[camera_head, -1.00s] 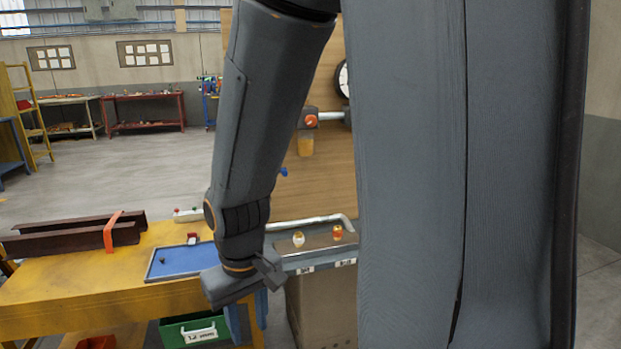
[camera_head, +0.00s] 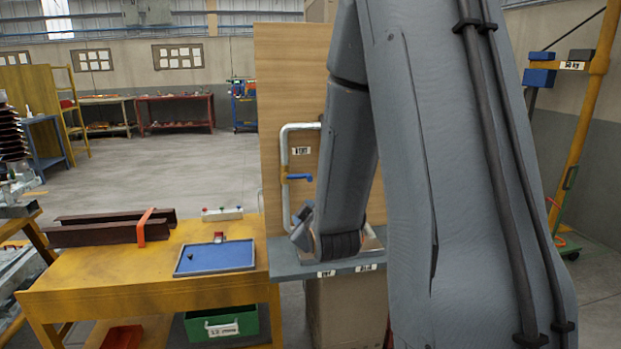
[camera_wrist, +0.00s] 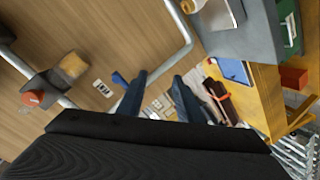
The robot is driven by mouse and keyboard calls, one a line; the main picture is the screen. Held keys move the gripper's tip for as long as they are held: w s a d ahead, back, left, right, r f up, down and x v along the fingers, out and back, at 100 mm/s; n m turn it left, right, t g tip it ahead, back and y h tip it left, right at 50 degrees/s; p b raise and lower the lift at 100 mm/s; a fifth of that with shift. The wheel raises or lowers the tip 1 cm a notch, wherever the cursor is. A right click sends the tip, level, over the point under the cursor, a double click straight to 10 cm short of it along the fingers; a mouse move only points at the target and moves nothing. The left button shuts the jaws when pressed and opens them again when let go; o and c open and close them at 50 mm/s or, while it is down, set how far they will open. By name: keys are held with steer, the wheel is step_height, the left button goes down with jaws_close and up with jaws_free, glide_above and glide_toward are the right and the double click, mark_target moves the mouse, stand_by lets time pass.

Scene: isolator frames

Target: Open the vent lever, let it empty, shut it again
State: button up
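A blue lever (camera_head: 300,177) sits on the silver vertical pipe (camera_head: 286,200) on the wooden board. It points right, crosswise to the pipe, below a small white label (camera_head: 300,150). In the wrist view the blue lever (camera_wrist: 119,80) is partly visible just left of my left finger. My gripper (camera_wrist: 160,88) is open and empty, its two fingers apart, with no contact visible. In the head view my arm covers the board's right part, and the fingertips cannot be made out. An orange knob (camera_wrist: 33,98) and an amber cup (camera_wrist: 72,66) show in the wrist view.
A grey shelf (camera_head: 290,271) with two labels juts out below the pipe. To its left, a yellow bench (camera_head: 110,277) holds a blue tray (camera_head: 235,257), dark steel beams (camera_head: 95,234) and a button box (camera_head: 222,213). Open floor lies behind the bench.

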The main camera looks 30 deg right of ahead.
mark_target(311, 181)
steer(key=d+r+t, duration=0.1)
steer(key=r, duration=0.1)
steer(key=d+r+n+t+h, duration=0.1)
steer(key=w+d+r+t, duration=0.1)
steer(key=r, duration=0.1)
steer(key=shift+d+r+n+h+p, duration=0.3)
steer(key=shift+d+h, duration=0.1)
steer(key=shift+p+x, duration=1.05)
steer(key=shift+x, duration=2.6)
